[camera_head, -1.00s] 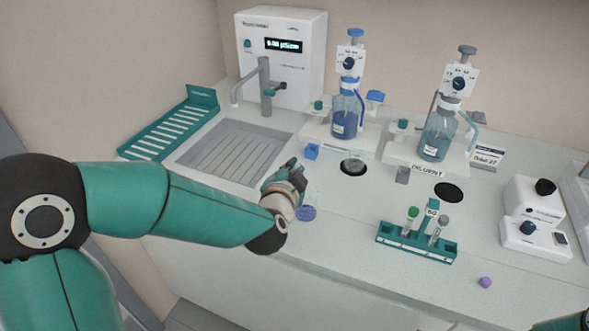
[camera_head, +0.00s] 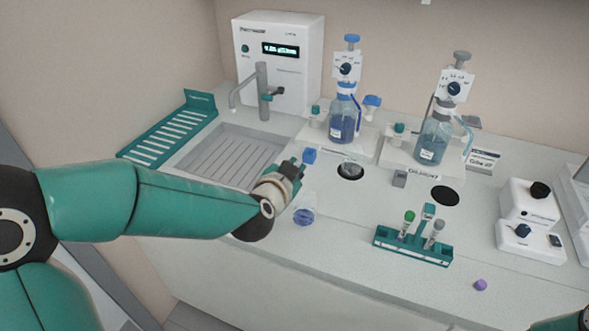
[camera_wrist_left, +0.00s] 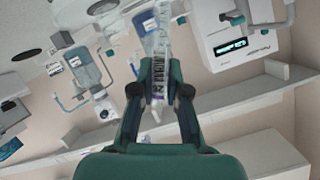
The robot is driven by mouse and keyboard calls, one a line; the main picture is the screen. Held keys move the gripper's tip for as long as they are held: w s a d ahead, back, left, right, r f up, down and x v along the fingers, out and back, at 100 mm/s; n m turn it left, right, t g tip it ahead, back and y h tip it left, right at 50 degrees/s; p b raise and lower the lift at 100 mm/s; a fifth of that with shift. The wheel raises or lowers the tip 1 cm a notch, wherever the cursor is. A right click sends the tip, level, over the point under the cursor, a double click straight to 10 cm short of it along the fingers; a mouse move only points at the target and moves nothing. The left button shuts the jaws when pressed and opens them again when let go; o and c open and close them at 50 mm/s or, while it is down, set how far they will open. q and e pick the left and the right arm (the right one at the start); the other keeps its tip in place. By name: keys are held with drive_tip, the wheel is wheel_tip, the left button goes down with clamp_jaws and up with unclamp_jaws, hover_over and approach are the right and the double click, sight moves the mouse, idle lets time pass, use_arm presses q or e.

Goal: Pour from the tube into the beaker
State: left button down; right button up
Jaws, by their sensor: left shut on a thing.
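My left gripper (camera_head: 291,169) is above the bench between the sink and the front beaker. In the left wrist view, it is shut on a clear tube (camera_wrist_left: 161,68) with dark markings, which lies lengthwise between the fingers. The tube is hard to make out in the head view. A small clear beaker (camera_head: 304,216) with blue in its bottom stands on the bench, just below and right of the gripper in the picture. The gripper is apart from it.
A green rack (camera_head: 413,246) holds tubes at front right, with a purple cap (camera_head: 481,285) beside it. Two dispenser bottles (camera_head: 342,125) (camera_head: 434,140) stand behind. A sink (camera_head: 225,158) and draining rack (camera_head: 170,135) lie left. Black round spots (camera_head: 445,196) mark the bench.

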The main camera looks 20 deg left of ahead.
use_arm(q)
drive_tip(key=shift+w+a+f+n+h+b, duration=0.15)
drive_tip(key=shift+a+n+h+b, duration=0.2)
drive_tip(key=shift+b, duration=0.2)
drive_tip(key=a+n+h+b, duration=0.1)
drive_tip(key=n+b, duration=0.1)
drive_tip(key=b, duration=0.1)
drive_tip(key=shift+a+f+b, duration=0.1)
drive_tip(key=shift+a+b, duration=0.2)
drive_tip(key=shift+a, duration=0.05)
drive_tip(key=shift+a+h+b, duration=0.2)
drive_tip(key=shift+h+b, duration=0.05)
drive_tip(key=shift+b, duration=0.45)
drive_tip(key=shift+a+n+g, duration=0.1)
drive_tip(key=shift+n+g, duration=0.15)
drive_tip(key=shift+g, duration=0.05)
drive_tip(key=shift+r, duration=0.25)
